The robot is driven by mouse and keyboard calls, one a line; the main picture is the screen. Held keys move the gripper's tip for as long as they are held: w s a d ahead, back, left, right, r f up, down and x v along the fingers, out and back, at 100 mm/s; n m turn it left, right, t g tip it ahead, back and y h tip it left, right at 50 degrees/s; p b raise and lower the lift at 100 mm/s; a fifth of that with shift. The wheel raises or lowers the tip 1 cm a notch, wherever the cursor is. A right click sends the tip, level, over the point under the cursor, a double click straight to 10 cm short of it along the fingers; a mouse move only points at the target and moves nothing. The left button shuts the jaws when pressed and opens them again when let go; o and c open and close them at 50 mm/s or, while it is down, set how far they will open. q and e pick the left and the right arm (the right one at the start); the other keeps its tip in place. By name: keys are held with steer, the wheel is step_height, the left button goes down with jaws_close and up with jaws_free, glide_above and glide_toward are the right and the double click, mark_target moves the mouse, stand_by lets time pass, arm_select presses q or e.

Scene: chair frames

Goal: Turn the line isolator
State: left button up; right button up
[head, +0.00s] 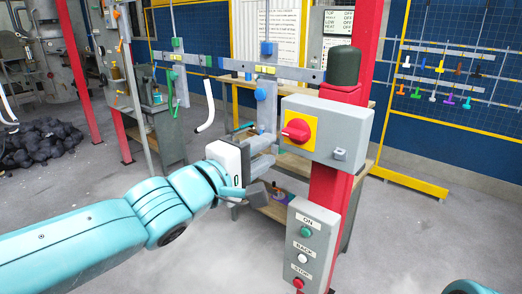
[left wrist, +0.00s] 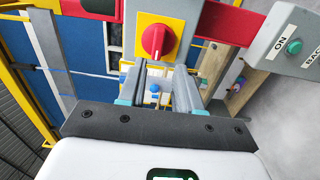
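The line isolator is a red rotary knob (head: 297,131) on a yellow plate, on the front of a grey box (head: 345,128) fixed to a red post. The knob also shows in the left wrist view (left wrist: 155,41), with its grip bar roughly upright there. My left gripper (head: 270,151) is just left of the box. In the left wrist view its two grey fingers (left wrist: 160,76) are apart with an empty gap between them, and their tips point at the yellow plate (left wrist: 176,28). Contact with the knob cannot be made out. My right gripper is out of view.
A grey control station (head: 312,245) with ON, BACK and STOP buttons hangs below the box. A dark green lamp (head: 344,66) tops the post. A wooden bench (head: 235,98) stands behind. Open floor lies in front, and a coal heap (head: 40,142) is far left.

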mark_target(291, 135)
arm_select(q)
steer(key=x, duration=0.6)
steer(key=shift+d+r, duration=0.15)
steer(key=shift+r, duration=0.1)
steer(key=shift+w+d+p, duration=0.5)
steer(key=shift+w, duration=0.05)
steer(key=shift+c, duration=0.3)
steer(key=shift+w+f, duration=0.1)
jaws_close()
